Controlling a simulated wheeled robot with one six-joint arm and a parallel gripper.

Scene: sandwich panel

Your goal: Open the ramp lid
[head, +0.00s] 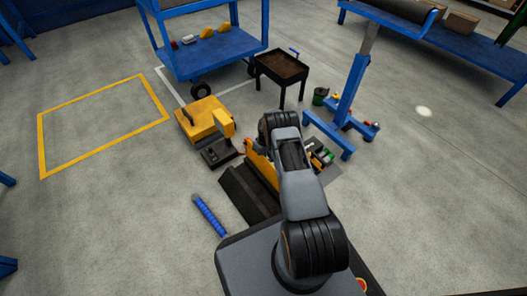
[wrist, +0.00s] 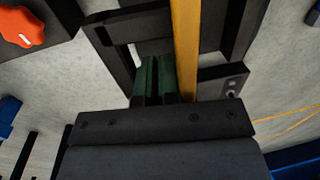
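A dark sloping panel (head: 246,196), which looks like the ramp lid, lies low beside my arm in the head view. An orange-yellow board (head: 262,166) stands along its right side, and my arm hides part of both. In the wrist view a yellow bar (wrist: 186,45) runs away from my gripper (wrist: 158,82), between dark frame pieces. Dark green pieces show close together at the gripper's front. The fingertips are not clear, and I cannot tell whether they touch the bar or the lid.
A yellow case (head: 203,118) stands left of the panel, and a blue ribbed rod (head: 209,216) lies on the floor. A blue cart (head: 212,52), a black tray table (head: 283,68) and a blue stand (head: 350,95) are behind. The yellow-outlined floor area at left is clear.

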